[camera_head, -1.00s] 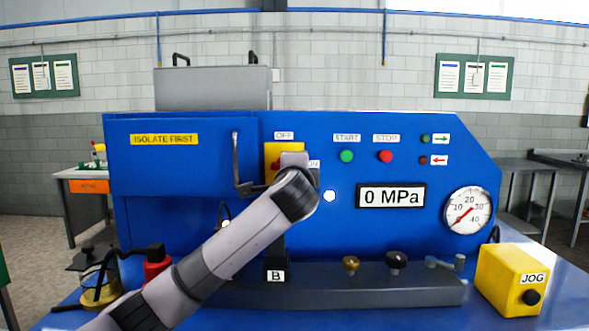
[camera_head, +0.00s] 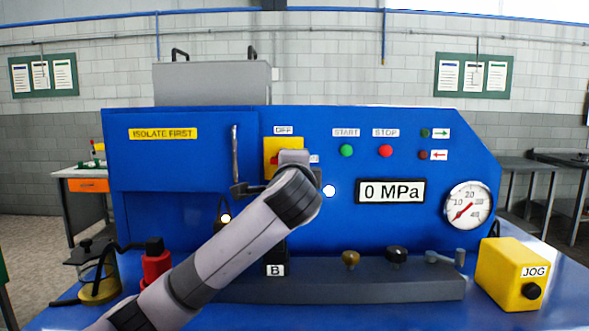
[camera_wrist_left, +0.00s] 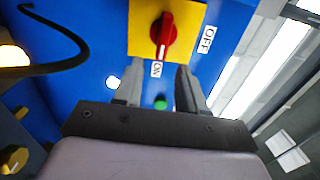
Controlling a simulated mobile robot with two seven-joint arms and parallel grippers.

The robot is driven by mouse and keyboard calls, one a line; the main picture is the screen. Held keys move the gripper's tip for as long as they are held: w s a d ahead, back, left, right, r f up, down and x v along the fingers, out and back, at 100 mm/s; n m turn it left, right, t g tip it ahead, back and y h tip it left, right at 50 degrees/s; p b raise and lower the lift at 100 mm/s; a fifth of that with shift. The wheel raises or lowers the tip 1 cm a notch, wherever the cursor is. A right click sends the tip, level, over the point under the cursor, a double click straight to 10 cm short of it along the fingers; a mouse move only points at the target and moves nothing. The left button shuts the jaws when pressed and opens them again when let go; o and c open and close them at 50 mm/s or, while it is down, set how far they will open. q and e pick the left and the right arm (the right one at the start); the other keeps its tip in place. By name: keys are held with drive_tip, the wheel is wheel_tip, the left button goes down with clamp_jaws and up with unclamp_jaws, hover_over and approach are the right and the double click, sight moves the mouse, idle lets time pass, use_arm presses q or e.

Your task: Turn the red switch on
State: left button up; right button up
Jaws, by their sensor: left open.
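The red switch (camera_wrist_left: 163,36) is a rotary knob on a yellow plate (camera_wrist_left: 140,30). In the left wrist view its handle lies along the line toward the ON label (camera_wrist_left: 156,69), and the OFF label (camera_wrist_left: 208,38) is off to the right. My left gripper (camera_wrist_left: 157,76) is open and empty, its fingertips just short of the plate and apart from the knob. In the head view my wrist hides most of the switch; a sliver of red shows beside the yellow plate (camera_head: 270,146). My right gripper is not in view.
The blue panel carries a green START button (camera_head: 347,151), a red STOP button (camera_head: 386,151), a 0 MPa display (camera_head: 390,191) and a gauge (camera_head: 468,204). A yellow JOG box (camera_head: 511,274) stands at right. A red bottle-like object (camera_head: 156,267) stands at lower left.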

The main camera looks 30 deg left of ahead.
use_arm(q)
drive_tip(key=shift+v, duration=1.3)
